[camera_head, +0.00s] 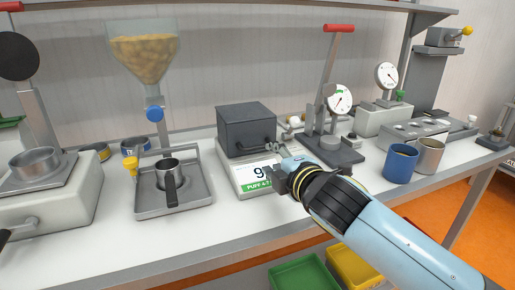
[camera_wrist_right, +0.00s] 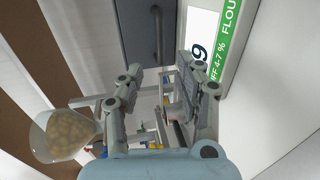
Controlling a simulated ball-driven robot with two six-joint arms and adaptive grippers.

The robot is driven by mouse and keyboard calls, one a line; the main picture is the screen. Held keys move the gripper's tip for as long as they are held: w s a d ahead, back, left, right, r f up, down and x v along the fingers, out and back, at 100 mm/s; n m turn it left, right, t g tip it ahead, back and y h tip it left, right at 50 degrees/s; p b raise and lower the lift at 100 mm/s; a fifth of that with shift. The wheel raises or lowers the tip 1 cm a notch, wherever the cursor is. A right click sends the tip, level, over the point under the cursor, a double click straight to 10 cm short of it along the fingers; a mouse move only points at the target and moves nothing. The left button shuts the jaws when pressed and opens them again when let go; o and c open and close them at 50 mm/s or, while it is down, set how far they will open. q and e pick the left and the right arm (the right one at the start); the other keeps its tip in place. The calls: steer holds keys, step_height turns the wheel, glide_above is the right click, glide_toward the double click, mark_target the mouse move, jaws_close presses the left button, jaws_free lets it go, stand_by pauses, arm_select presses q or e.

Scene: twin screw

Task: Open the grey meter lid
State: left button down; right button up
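The grey meter is a pale base (camera_head: 228,178) with a lit display and a green label, topped by a dark grey box-shaped lid (camera_head: 243,122). The lid looks shut. Its dark bar handle (camera_head: 268,148) is on the front face, and the handle also shows in the right wrist view (camera_wrist_right: 157,35). My right gripper (camera_head: 281,170) is at the meter's front right, close to the handle and covering part of the display. In the right wrist view its fingers (camera_wrist_right: 157,92) are apart with nothing between them, and the handle is beyond their tips. My left gripper is not in view.
Left of the meter is a tray (camera_head: 205,190) with a black-handled cup, under a hopper (camera_head: 146,60) of grain. Right are a red-handled lever press (camera_head: 335,150) with a dial, and blue (camera_head: 401,163) and brown (camera_head: 430,155) mugs. The front counter strip is clear.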

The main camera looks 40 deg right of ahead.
mark_target(257, 149)
steer(key=x, duration=1)
steer(key=shift+w+f, duration=0.1)
steer(key=shift+f, duration=0.05)
jaws_close()
steer(key=shift+f, duration=0.1)
